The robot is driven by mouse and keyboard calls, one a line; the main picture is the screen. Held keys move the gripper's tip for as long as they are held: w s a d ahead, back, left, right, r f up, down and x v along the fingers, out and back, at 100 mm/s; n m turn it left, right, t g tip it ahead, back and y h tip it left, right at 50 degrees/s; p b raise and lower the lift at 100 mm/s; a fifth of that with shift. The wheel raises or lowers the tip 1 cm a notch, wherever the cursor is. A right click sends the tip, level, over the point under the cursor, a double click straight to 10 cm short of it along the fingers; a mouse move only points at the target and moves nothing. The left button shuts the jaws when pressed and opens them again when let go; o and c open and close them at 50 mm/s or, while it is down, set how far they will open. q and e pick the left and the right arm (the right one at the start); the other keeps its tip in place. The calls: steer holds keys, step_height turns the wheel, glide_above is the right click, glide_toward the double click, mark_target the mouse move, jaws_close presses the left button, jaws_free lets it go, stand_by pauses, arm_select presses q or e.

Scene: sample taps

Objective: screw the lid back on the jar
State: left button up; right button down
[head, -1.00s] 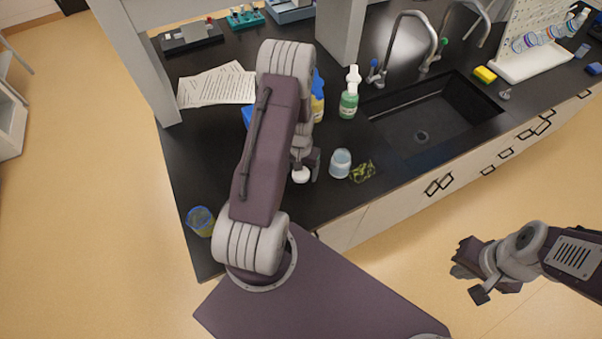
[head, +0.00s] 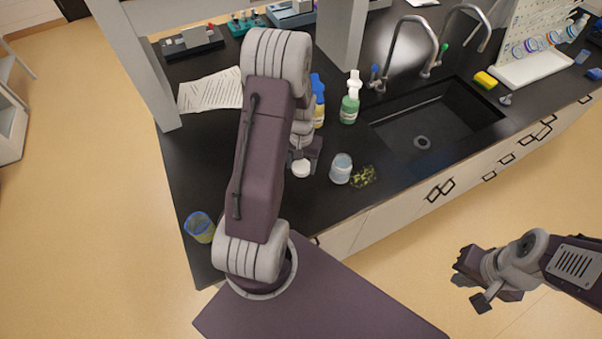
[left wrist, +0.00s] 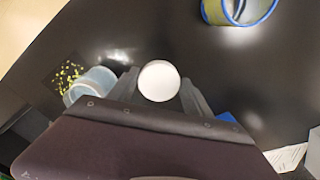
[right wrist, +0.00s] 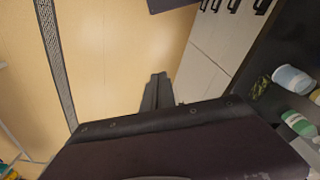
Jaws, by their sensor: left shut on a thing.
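The lid (head: 301,168) is a round white disc in my left gripper (head: 303,163). In the left wrist view the lid (left wrist: 158,81) sits between the two fingers. The jar (head: 341,169) is pale blue and translucent with a whitish upper part, and stands upright on the dark counter. The lid is left of the jar and apart from it. In the left wrist view the jar (left wrist: 92,84) is partly hidden by the gripper body. My right gripper (right wrist: 157,92) is empty with its fingers together. In the head view my right gripper (head: 470,278) hangs over the floor, off the counter.
A speckled yellow-black pad (head: 363,176) lies right of the jar. A green bottle (head: 349,108) and a blue-yellow bottle (head: 318,105) stand behind. The sink (head: 440,120) is to the right. A blue-rimmed cup (head: 200,228) stands near the left counter edge.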

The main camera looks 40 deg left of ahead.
arm_select(q)
steer(key=shift+r, duration=1.4)
